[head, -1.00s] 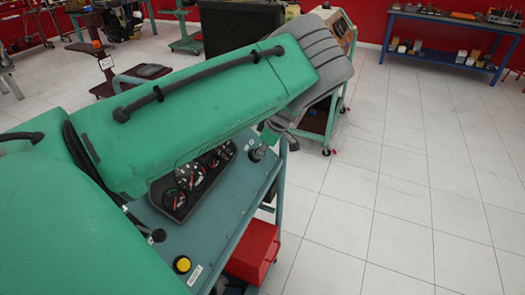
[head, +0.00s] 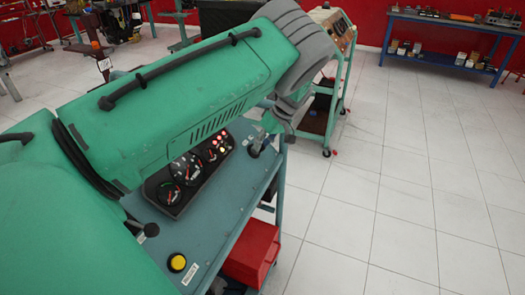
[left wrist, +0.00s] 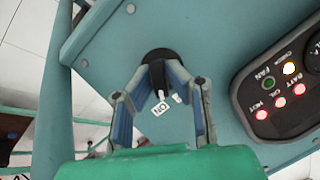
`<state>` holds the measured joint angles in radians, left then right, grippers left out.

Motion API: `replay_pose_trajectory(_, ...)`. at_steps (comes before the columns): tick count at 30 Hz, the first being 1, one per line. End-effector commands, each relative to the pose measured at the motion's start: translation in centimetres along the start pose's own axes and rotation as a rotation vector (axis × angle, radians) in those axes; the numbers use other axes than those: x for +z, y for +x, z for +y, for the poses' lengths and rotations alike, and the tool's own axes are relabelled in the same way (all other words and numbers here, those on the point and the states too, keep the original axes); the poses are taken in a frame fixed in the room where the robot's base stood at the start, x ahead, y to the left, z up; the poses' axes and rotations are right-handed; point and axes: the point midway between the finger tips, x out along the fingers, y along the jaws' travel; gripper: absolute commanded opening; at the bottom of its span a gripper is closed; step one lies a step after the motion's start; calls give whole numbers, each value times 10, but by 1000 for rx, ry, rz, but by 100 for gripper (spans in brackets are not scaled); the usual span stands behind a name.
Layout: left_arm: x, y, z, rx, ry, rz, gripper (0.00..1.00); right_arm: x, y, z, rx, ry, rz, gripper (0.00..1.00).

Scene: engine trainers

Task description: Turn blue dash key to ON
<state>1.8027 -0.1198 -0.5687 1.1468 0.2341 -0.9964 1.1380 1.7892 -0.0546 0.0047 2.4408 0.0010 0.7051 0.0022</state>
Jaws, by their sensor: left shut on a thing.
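The blue dash (head: 215,195) is a teal-blue panel below my left arm. It also fills much of the left wrist view (left wrist: 105,55). There the dark key (left wrist: 157,75) stands on a round black base, with its grip toward a white ON label (left wrist: 160,108). Another white label beside it is partly hidden by a finger. My left gripper (left wrist: 160,72) is shut on the key, one finger on each side. In the head view my left gripper (head: 266,128) is small and partly hidden by my wrist. My right gripper is not in view.
A black gauge panel (head: 175,190) lies on the dash; its red and amber lamps (left wrist: 280,102) are lit. A yellow button (head: 177,263) is at the near edge. A red box (head: 252,252) sits low on the right. The floor farther right is clear.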

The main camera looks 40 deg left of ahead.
Motion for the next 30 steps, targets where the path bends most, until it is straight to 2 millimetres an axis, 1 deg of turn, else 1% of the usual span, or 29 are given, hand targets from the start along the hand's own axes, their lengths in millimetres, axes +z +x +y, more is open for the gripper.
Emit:
replay_pose_trajectory(1,-6,-2,3,-2,30,11,0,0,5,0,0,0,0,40)
replay_pose_trajectory(6,-5,-3,3,-35,127,12,0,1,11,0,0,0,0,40)
replay_pose_trajectory(12,-5,-4,4,-60,201,14,0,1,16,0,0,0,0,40)
replay_pose_trajectory(18,-5,-5,4,-71,232,14,0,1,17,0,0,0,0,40)
replay_pose_trajectory(29,-4,-6,4,-71,236,14,0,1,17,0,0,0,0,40)
replay_pose_trajectory(30,-4,-6,4,-71,236,14,15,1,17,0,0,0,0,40)
